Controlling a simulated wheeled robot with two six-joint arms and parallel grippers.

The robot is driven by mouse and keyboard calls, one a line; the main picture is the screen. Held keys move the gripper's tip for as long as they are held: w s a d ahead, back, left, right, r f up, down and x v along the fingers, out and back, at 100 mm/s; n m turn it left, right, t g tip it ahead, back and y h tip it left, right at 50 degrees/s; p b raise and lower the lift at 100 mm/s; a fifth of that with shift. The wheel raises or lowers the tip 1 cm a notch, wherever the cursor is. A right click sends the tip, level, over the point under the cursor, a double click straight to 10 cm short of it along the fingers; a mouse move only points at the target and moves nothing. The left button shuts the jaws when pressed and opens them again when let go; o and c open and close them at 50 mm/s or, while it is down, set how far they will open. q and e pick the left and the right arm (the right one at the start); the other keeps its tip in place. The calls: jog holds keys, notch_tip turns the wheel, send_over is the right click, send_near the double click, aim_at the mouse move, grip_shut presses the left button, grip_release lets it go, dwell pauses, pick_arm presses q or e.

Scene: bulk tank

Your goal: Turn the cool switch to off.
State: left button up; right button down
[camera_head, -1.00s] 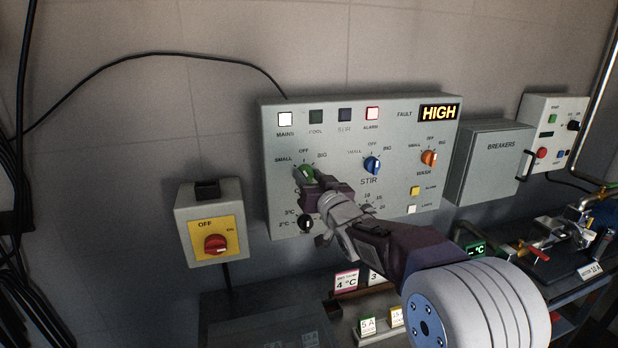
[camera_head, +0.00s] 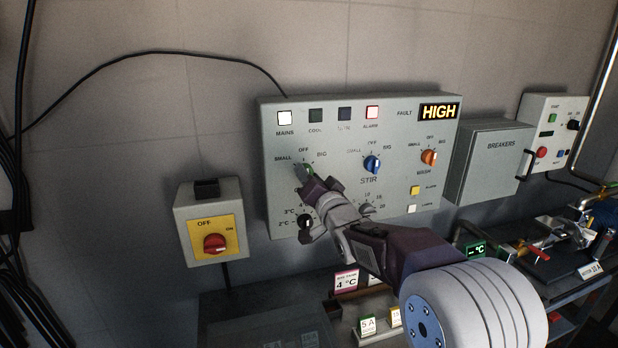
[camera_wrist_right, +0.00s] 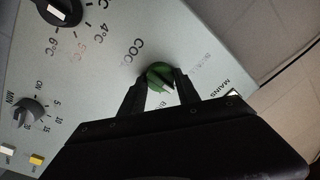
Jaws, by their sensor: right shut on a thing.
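The cool switch is a green knob (camera_head: 306,170) at the left of the grey control panel (camera_head: 400,215), under the labels SMALL, OFF and BIG. My right gripper (camera_head: 309,175) reaches it from the lower right and partly covers it in the head view. In the right wrist view the green knob (camera_wrist_right: 160,75) sits between the two dark fingertips of my right gripper (camera_wrist_right: 160,85), which are shut on it. The exact mark it points to is hard to tell. The COOL lamp (camera_head: 316,116) looks dark. My left gripper is not in view.
A blue STIR knob (camera_head: 372,164) and an orange knob (camera_head: 429,157) are right of the switch. A black temperature knob (camera_head: 305,221) lies just below my gripper. A yellow box with a red rotary switch (camera_head: 214,243) is at lower left. The BREAKERS box (camera_head: 498,165) is right.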

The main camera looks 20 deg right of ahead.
dwell(0.3)
jog(key=c, duration=0.9)
grip_release()
jog(key=s, duration=0.6)
jog(key=s+b, duration=0.1)
jog(key=s, duration=0.2)
jog(key=shift+d+f, duration=0.3)
jog(key=shift+d, duration=0.05)
